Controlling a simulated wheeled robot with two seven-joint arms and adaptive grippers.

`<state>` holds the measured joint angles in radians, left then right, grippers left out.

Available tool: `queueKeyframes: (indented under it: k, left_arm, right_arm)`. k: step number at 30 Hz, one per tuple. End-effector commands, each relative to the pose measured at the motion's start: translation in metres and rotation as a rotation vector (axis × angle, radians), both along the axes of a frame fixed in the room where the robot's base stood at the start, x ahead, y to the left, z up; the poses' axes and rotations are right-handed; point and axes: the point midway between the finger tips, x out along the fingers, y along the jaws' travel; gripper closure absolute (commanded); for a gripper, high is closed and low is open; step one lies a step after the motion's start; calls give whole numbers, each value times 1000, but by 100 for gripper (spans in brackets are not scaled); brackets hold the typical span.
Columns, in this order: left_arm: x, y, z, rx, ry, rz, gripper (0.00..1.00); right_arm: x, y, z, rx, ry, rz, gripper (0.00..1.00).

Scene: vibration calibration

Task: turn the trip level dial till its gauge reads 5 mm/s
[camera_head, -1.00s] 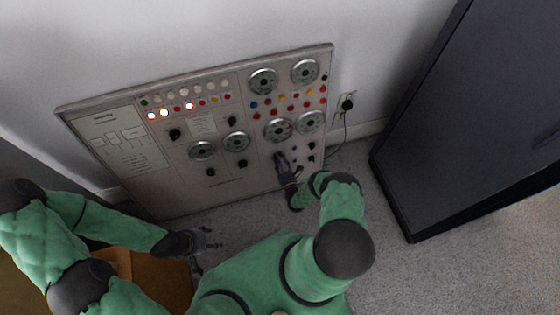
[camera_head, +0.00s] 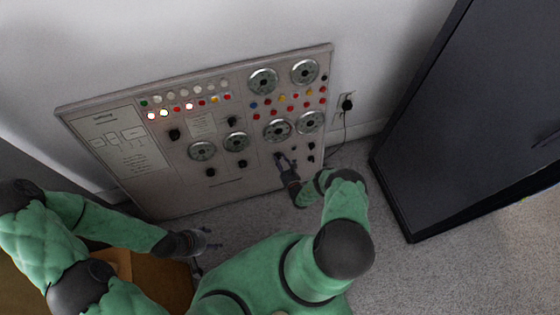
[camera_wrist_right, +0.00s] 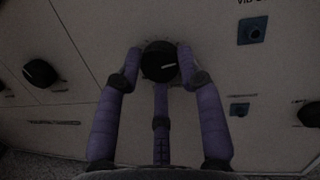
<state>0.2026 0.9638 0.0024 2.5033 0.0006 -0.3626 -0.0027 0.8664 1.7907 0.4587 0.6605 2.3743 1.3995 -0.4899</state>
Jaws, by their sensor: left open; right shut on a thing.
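The panel (camera_head: 240,187) leans against the wall with several gauges, lamps and black dials. My right gripper (camera_head: 281,158) is at the panel's lower right, below a round gauge (camera_head: 277,130). In the right wrist view, my right gripper (camera_wrist_right: 158,66) has its fingers around a black dial (camera_wrist_right: 159,62) with a white pointer mark and is shut on it. The mark lies nearly level, tilted slightly. The gauge needles and the lettering are too small to read, so I cannot tell which dial has which name. My left gripper (camera_head: 203,244) is open and empty, low in front of the panel.
Other black dials (camera_wrist_right: 40,73) and blue sockets (camera_wrist_right: 252,30) lie near the held dial. A wall socket with a plug and cord (camera_head: 347,104) is right of the panel. A large dark cabinet (camera_head: 440,120) stands at the right. A brown box (camera_head: 150,280) is below my left arm.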

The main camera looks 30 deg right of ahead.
Motion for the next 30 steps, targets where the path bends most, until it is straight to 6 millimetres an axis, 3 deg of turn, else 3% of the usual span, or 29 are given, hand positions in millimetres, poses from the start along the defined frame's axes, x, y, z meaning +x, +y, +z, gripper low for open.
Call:
queueKeyframes:
  k: [30]
  left_arm:
    - [0, 0, 19, 0, 0, 0, 37]
  right_arm:
    - [-1, -5, 6, -919, 228, 186, 95]
